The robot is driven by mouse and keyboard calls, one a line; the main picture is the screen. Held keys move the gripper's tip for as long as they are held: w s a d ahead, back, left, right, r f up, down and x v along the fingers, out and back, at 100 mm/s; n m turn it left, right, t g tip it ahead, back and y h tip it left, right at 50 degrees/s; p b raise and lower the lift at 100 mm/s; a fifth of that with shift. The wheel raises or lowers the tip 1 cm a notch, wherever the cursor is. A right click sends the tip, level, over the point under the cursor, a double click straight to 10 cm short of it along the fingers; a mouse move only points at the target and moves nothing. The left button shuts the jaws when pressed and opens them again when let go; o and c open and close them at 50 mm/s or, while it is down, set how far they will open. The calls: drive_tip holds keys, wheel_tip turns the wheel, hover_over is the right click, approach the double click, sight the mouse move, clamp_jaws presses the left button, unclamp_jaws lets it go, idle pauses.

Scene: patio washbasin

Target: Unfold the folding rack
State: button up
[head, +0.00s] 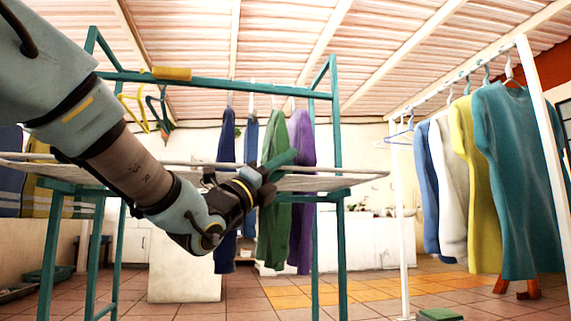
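The folding rack has a teal frame (340,250) and a pale, slatted top (345,182) seen almost edge-on. The top lies roughly level and reaches out to the left and right past the teal legs. A taller teal frame part with a crossbar (225,83) rises above it. My arm comes in from the upper left, and my gripper (278,175) is at the middle of the rack, overlapping the top in the picture. The gripper and wrist hide part of the top. I cannot tell whether the fingers touch the rack or how far apart they are.
A white clothes rail (540,120) with several garments, including a teal one (512,180), stands at the right. More garments (272,195) hang behind the rack. A yellow hanger (133,108) hangs at the left. Tiled floor (390,295) is open between rack and rail.

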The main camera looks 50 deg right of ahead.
drive_tip(key=p+v, duration=0.2)
drive_tip(key=v, duration=0.9)
drive_tip(key=shift+p, duration=0.3)
